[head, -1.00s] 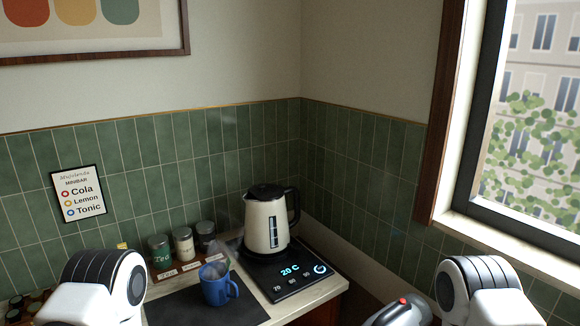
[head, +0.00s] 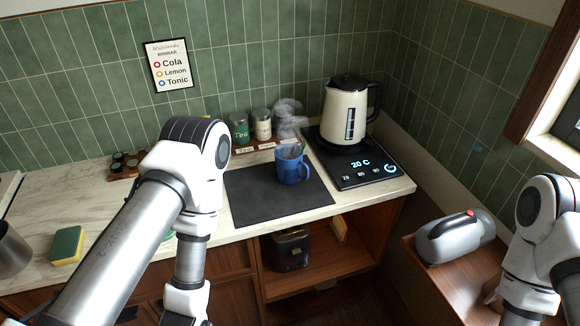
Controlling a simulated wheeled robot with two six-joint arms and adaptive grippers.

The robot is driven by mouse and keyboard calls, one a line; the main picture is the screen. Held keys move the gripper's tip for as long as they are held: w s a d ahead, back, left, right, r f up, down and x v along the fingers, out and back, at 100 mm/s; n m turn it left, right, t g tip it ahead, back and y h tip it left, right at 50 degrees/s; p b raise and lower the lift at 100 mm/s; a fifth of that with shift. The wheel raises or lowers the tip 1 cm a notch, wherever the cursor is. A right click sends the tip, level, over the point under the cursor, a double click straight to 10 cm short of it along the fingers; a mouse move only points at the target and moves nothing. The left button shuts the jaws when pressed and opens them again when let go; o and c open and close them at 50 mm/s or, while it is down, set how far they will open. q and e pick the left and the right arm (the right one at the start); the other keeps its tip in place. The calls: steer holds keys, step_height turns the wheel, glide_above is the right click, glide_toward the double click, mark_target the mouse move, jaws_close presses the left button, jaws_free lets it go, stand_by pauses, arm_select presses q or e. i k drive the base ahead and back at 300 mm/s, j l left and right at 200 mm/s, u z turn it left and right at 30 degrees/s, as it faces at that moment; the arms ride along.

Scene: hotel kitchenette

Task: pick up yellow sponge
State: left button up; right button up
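The yellow sponge (head: 68,245) with a green layer lies on the pale marble counter at the far left of the head view. It is left of my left arm and apart from it. My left arm comes in from the lower left and crosses in front of the counter. Its gripper is not visible. My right arm shows at the right edge, and its gripper is not visible either.
A cream kettle (head: 348,112) sits on a black heating base (head: 352,172). A grey metal pot (head: 10,250) stands left of the sponge. A grey appliance (head: 452,238) rests on a lower wooden surface.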

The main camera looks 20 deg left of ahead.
mark_target(67, 245)
steer(key=u, duration=2.05)
